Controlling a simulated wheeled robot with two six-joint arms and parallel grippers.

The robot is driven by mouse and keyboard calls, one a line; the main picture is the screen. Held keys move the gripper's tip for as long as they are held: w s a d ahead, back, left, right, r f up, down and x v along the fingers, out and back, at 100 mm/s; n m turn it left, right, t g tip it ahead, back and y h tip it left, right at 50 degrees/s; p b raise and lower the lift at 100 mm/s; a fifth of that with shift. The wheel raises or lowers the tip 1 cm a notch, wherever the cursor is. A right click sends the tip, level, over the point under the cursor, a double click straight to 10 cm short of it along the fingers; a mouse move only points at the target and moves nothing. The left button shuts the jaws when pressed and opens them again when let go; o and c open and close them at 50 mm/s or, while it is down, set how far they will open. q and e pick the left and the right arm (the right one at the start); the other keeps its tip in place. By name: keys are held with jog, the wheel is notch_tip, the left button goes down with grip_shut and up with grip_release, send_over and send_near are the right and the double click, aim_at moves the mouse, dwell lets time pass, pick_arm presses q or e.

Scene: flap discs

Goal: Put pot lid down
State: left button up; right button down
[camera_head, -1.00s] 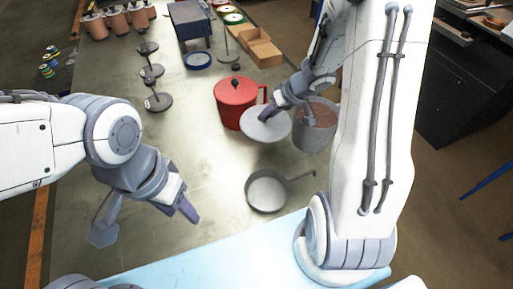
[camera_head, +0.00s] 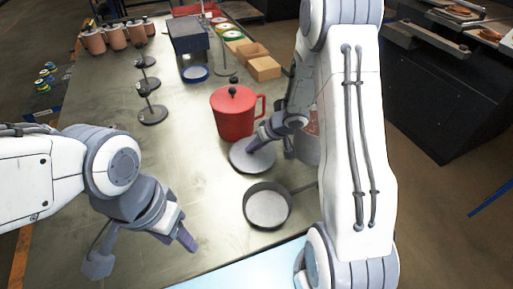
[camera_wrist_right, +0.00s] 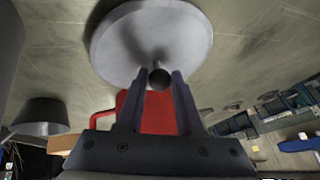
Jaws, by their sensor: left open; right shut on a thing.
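The pot lid is a grey disc (camera_head: 252,157) in front of the red pot in the head view. My right gripper (camera_head: 258,143) is shut on its knob. In the right wrist view the lid (camera_wrist_right: 150,35) lies beyond the two fingers, with its dark round knob (camera_wrist_right: 160,79) between their tips. The lid is at or just above the table; I cannot tell whether it touches. My left gripper (camera_head: 140,252) is open and empty over the near left of the table. A grey saucepan (camera_head: 267,205) stands open in front of the lid.
A red pot (camera_head: 233,112) with its own lid stands just behind the grey lid. A grey pot (camera_head: 306,145) is partly hidden by my right arm. Several disc stands (camera_head: 152,114) and cardboard boxes (camera_head: 264,68) are further back. The table's left middle is clear.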

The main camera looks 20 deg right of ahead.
pick_arm(q)
jog(key=shift+f, duration=0.25)
pick_arm(e)
jog(key=shift+s+d+f, duration=0.1)
jog(key=shift+f, duration=0.3)
jog(key=shift+f, duration=0.1)
jog(key=c, duration=1)
grip_release()
jog(key=shift+f, duration=0.1)
jog(key=o, duration=0.5)
jog(key=shift+c, duration=0.2)
